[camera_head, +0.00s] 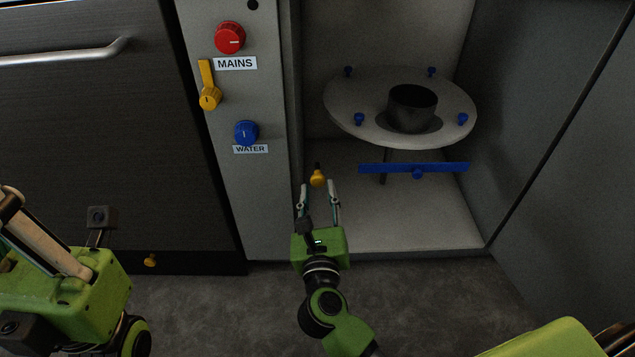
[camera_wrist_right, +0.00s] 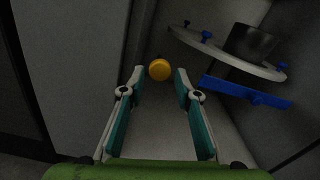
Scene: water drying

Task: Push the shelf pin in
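A yellow shelf pin (camera_head: 317,178) with a round head sits low inside the cabinet, near its left wall. It also shows in the right wrist view (camera_wrist_right: 160,69), just beyond the fingertips. My right gripper (camera_head: 319,186) is open, with its fingers on either side of the line to the pin and nothing between them. Whether a fingertip touches the pin, I cannot tell. In the right wrist view the open fingers (camera_wrist_right: 158,72) frame the pin's head. My left arm is at the left edge; its fingers cannot be made out clearly.
A round shelf (camera_head: 345,105) with several blue knobs holds a dark pot (camera_head: 412,108). A blue bar (camera_head: 440,168) hangs below it, right of my right gripper. The panel left of the opening carries a red knob (camera_head: 230,37), a yellow lever (camera_head: 209,97) and a blue knob (camera_head: 246,132).

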